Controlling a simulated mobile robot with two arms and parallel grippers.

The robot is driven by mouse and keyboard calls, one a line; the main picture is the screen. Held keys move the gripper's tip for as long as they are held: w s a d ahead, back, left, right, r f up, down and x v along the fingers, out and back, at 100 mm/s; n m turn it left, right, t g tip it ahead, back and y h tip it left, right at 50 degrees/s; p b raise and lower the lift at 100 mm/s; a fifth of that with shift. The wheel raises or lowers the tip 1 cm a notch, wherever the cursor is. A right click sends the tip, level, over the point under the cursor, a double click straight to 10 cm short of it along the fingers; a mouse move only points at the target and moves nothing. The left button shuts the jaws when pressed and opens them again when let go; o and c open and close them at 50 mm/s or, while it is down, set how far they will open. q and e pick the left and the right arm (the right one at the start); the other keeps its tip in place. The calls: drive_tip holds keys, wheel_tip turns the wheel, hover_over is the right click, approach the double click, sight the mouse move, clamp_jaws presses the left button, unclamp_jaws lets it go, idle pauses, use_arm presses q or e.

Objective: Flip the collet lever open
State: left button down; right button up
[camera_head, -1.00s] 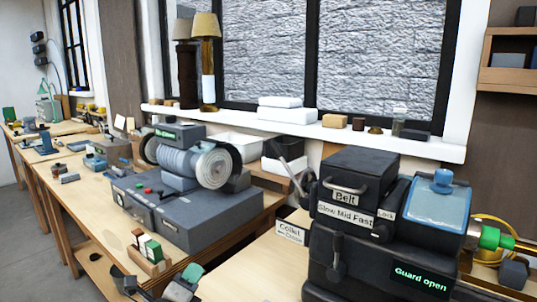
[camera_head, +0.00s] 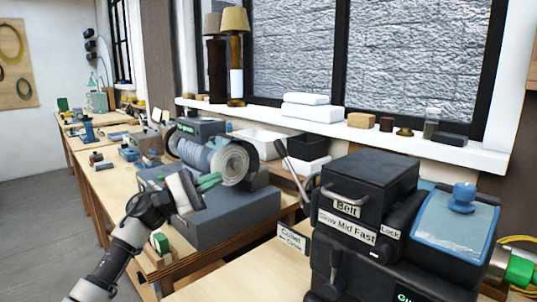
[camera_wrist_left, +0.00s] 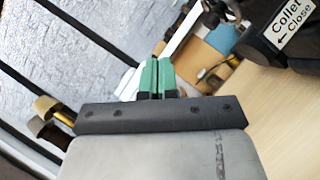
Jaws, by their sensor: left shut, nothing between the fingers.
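The collet lever (camera_head: 296,170), a slim grey bar with a dark end, leans up and left beside the black lathe headstock (camera_head: 365,190). The white label "Collet Close" (camera_head: 292,239) is fixed below it and shows at the top right of the left wrist view (camera_wrist_left: 292,22). My left gripper (camera_head: 210,182) has green fingertips pressed together with nothing between them. It is in the air left of the lever, apart from it, in front of the grey motor unit. The green fingers (camera_wrist_left: 157,76) also show shut in the left wrist view. My right gripper is out of view.
A grey machine with a ribbed drum (camera_head: 220,160) stands on a grey box (camera_head: 240,215) behind my left gripper. A blue guard (camera_head: 455,230) sits at the headstock's right. Bare bench top (camera_head: 235,283) lies in front of the label. The windowsill (camera_head: 350,140) runs behind.

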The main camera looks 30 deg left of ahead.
sight(294, 174)
use_arm(q)
drive_tip(key=s+d+r+p+x, duration=0.1)
drive_tip(key=s+p+x, duration=0.1)
drive_tip(key=p+x, duration=0.5)
drive_tip(key=x, duration=0.6)
drive_tip(key=shift+r+p, duration=0.15)
drive_tip(key=shift+p, duration=0.15)
drive_tip(key=shift+d, duration=0.1)
drive_tip(key=shift+s, duration=0.15)
